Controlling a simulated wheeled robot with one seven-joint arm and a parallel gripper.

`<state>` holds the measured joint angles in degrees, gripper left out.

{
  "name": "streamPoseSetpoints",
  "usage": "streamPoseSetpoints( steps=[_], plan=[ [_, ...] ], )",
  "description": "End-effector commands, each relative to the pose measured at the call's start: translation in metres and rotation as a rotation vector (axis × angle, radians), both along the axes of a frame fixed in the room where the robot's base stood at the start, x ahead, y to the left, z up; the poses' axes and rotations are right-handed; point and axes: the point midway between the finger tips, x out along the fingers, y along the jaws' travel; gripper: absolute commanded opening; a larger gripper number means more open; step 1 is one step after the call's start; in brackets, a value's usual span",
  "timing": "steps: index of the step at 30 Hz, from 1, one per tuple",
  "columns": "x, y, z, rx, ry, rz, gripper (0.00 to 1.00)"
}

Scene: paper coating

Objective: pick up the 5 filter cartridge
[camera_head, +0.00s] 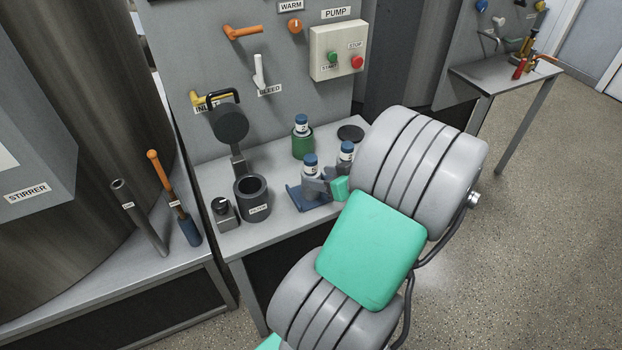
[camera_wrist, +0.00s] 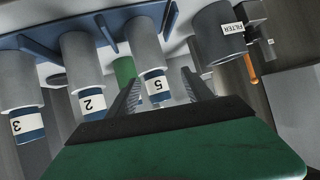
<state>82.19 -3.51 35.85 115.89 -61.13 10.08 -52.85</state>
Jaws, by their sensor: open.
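The 5 filter cartridge (camera_wrist: 156,86) is a grey cylinder with a white "5" label and a blue end. In the wrist view it lies between the two fingers of my gripper (camera_wrist: 161,92), which are open with a gap showing. In the head view a blue-capped cartridge (camera_head: 310,168) at the blue rack (camera_head: 306,202) has my gripper (camera_head: 321,184) close against it. The cartridges labelled 2 (camera_wrist: 93,98) and 3 (camera_wrist: 26,122) stand in the same row. My arm hides part of the rack in the head view.
A black disc (camera_head: 350,133) lies at the back right.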

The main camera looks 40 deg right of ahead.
Motion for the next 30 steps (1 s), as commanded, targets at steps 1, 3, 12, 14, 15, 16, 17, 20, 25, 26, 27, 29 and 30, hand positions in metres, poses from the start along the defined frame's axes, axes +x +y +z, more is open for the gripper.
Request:
streamPoseSetpoints(
  steps=[1, 3, 12, 14, 15, 16, 17, 20, 25, 26, 27, 29, 30],
  plan=[
    [0.002, -0.007, 0.009, -0.038, -0.055, -0.001, 0.59],
    [0.006, -0.013, 0.019, -0.081, -0.11, 0.002, 0.59],
    [0.046, -0.013, 0.014, -0.097, -0.128, 0.009, 0.59],
    [0.058, -0.012, 0.013, -0.097, -0.128, 0.01, 0.59],
    [0.065, -0.011, 0.01, -0.096, -0.127, 0.009, 0.59],
    [0.07, -0.012, 0.006, -0.095, -0.127, 0.009, 0.59],
    [0.074, -0.012, 0.005, -0.096, -0.127, 0.008, 0.59],
    [0.081, -0.013, 0.001, -0.097, -0.127, 0.006, 0.59],
    [0.081, -0.014, 0.0, -0.098, -0.127, 0.005, 0.59],
    [0.081, -0.014, 0.0, -0.098, -0.127, 0.004, 0.58],
    [0.081, -0.014, 0.0, -0.098, -0.127, 0.004, 0.55],
    [0.081, -0.014, 0.0, -0.098, -0.127, 0.004, 0.5],
    [0.081, -0.014, 0.0, -0.098, -0.127, 0.004, 0.47]
  ],
)
